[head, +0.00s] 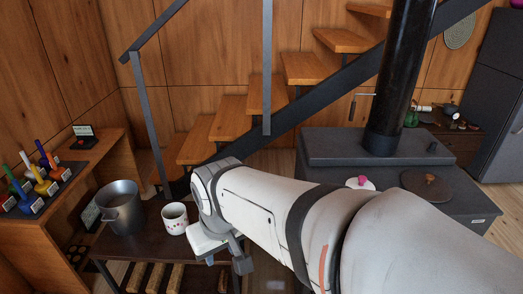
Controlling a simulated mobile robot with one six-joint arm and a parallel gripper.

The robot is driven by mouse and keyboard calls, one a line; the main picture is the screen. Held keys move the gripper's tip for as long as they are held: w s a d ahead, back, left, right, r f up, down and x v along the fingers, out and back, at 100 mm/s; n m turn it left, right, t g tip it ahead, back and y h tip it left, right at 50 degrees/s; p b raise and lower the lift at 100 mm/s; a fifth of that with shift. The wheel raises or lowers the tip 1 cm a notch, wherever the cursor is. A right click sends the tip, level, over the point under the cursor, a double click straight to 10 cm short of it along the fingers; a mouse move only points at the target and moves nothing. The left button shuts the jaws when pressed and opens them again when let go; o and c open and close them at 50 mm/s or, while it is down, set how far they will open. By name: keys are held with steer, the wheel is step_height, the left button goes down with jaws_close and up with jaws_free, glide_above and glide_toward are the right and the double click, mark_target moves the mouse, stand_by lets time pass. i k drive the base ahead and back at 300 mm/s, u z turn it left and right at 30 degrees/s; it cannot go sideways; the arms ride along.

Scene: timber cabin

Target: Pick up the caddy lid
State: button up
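I cannot tell for sure which thing is the caddy lid. A round white lid-like piece with a pink knob (361,183) lies on the dark stove, partly hidden behind my arm. A round brown lid with a small knob (428,185) lies flat to its right on the stove. My gripper (224,262) points down at the front edge of the dark side table, well left of both pieces. Its dark fingers are small and partly hidden by its white body, so their opening is unclear. I see nothing held in it.
A metal pot (120,206) and a white patterned mug (175,218) stand on the dark side table (150,243), left of my gripper. A black stovepipe (399,80) rises from the stove (325,146). Stairs (235,118) with a dark railing are behind. Colourful bottle-like items (40,182) stand far left.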

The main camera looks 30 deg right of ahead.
mark_target(362, 182)
steer(key=z, duration=1.4)
steer(key=k, duration=0.3)
steer(key=z, duration=0.7)
steer(key=i, duration=1.1)
steer(key=u, duration=0.4)
